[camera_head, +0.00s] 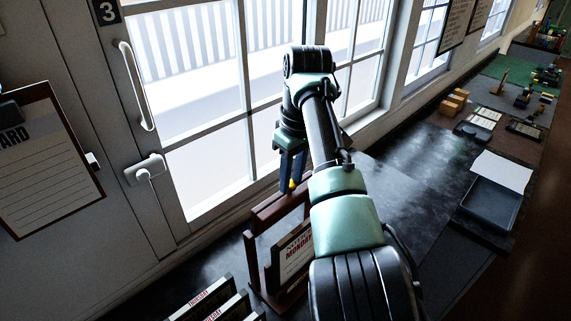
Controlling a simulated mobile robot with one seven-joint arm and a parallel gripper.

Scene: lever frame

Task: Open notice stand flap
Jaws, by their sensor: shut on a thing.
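The notice stand (250,264) is a dark red-brown wooden frame on the dark counter, below the middle of the view. A card (291,262) with partly readable lettering sits inside the frame, its right side hidden behind my arm. A dark red top bar (270,215) runs across the stand; I cannot tell for certain whether it is the flap. My gripper (291,183) points down over this bar, its blue-grey fingers shut on a small yellow knob (292,185) at the top of the stand. My arm hides the stand's right side.
Several cards (205,300) stand at the bottom, left of the stand. A window (190,110) and a white door handle (135,85) are behind. At right are a dark tray (492,202) and small wooden blocks (454,102). The counter (415,170) right of my arm is clear.

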